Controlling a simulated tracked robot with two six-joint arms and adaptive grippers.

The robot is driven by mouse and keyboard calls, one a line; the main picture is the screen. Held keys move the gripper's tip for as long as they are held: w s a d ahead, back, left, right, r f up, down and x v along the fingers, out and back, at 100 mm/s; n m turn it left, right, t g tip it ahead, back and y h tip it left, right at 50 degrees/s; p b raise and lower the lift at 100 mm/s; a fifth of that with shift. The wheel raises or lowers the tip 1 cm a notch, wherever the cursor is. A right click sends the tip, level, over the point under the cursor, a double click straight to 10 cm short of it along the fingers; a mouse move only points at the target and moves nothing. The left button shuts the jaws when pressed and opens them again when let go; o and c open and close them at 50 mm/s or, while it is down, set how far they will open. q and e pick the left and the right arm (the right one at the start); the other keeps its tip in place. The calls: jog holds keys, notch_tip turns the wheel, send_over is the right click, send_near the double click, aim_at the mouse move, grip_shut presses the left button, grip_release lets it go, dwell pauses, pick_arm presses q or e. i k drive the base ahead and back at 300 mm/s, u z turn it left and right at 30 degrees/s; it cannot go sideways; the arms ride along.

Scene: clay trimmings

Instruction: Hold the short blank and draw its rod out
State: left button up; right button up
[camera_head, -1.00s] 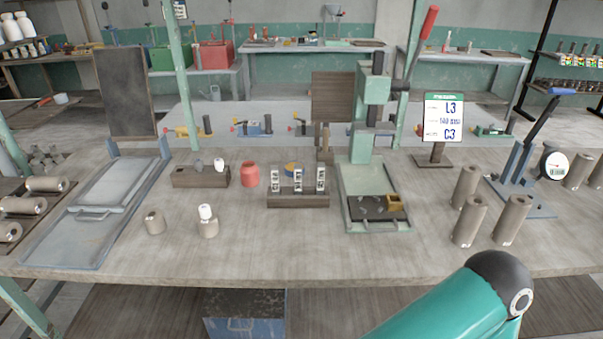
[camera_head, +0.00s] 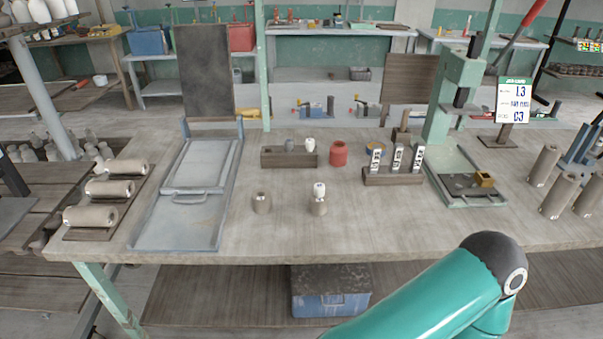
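A short clay-grey blank (camera_head: 319,208) stands upright on the table, a little right of the middle of the view. A white knob (camera_head: 319,189) sticks up from its top, seemingly the head of its rod; the rest of the rod is hidden. Another short blank (camera_head: 261,204) stands to its left with a dark spot on top and no white knob. Neither gripper is in view. Only a teal link of one of my arms shows at the lower right, in front of the table edge.
Behind the blanks are a dark wooden block (camera_head: 289,159), a red jar (camera_head: 338,153) and a rack with white tags (camera_head: 393,178). A green press (camera_head: 459,75) and tall blanks (camera_head: 559,196) stand right. A grey tray (camera_head: 190,205) lies left. The table front is clear.

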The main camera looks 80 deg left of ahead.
aim_at(319, 187)
jog(key=u, duration=0.75)
jog(key=k, duration=0.5)
jog(key=z, duration=0.85)
jog(key=i, duration=0.15)
jog(key=u, duration=2.65)
jog(key=i, duration=0.6)
jog(key=z, duration=0.2)
